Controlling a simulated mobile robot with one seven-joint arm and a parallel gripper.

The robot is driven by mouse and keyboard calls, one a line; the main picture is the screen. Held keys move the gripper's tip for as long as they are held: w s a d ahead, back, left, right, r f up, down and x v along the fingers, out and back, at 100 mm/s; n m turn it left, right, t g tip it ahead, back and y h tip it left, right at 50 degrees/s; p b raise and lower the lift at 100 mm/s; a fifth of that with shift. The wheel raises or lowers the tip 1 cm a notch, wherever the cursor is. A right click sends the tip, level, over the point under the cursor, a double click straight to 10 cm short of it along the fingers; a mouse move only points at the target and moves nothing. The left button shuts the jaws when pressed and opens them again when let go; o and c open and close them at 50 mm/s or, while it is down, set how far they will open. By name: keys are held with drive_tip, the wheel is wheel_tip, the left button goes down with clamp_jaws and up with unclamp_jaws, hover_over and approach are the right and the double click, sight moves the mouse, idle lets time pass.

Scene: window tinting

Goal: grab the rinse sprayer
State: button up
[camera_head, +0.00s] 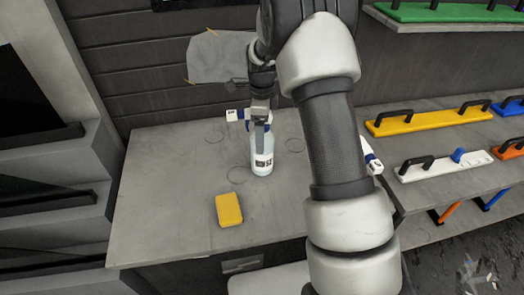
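A spray bottle (262,164) with a pale, translucent body and a dark label stands upright on the grey worktop. A bit of blue shows at its head, which is mostly hidden by my gripper. My gripper (261,120) points down at the top of the bottle, in front of its head and neck. From this view I cannot tell whether its fingers are closed on the bottle or only around it. A small white part with a blue mark (235,115) sticks out to the left at head height; I cannot tell what it belongs to.
A yellow sponge (228,209) lies on the worktop (165,190), front left of the bottle. Thin circles mark the surface. A white-and-blue item (370,158) shows partly behind my arm. Handled yellow (428,116) and white (445,165) tools lie on the right shelf. The worktop's left is clear.

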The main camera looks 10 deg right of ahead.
drive_tip(key=c, duration=1.8)
drive_tip(key=shift+r, duration=0.15)
drive_tip(key=shift+c, duration=0.5)
